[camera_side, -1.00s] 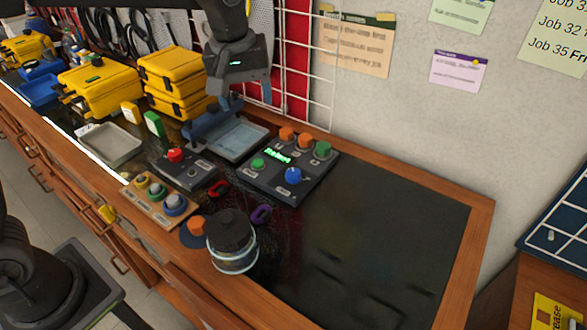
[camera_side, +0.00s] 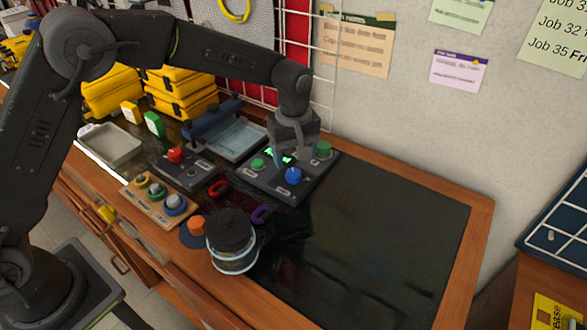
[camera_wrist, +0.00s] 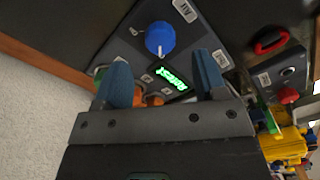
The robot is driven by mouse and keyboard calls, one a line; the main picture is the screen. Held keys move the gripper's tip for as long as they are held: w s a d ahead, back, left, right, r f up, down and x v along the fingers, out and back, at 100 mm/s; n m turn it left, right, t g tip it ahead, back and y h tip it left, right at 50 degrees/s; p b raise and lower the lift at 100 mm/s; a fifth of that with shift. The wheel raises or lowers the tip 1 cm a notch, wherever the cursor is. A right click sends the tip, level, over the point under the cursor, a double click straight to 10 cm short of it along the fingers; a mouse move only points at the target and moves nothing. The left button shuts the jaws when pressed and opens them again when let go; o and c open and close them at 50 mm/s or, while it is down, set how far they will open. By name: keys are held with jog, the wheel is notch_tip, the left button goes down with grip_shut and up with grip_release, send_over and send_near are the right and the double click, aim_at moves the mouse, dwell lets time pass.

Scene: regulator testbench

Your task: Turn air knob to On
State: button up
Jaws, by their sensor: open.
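The dark control panel (camera_side: 262,184) lies on the bench under my gripper (camera_wrist: 162,66). A blue knob (camera_side: 293,176) is at its front and shows in the wrist view (camera_wrist: 160,38), just beyond my fingertips. A green knob (camera_side: 323,149) is at the back right, and a smaller green knob (camera_side: 258,164) is at the left. Orange knobs (camera_wrist: 153,99) are partly hidden behind my gripper. A green lit display (camera_wrist: 171,79) shows between my blue fingers. My gripper is open and empty above the panel. I cannot read which knob is marked air.
A smaller box with a red button (camera_side: 176,155) sits left of the panel. A wall grid stands behind. The bench at right is clear.

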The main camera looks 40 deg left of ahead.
aim_at(293, 172)
notch_tip(293, 172, down, 5)
jog(key=shift+r, duration=0.1)
dwell(0.3)
jog(key=c, duration=0.9)
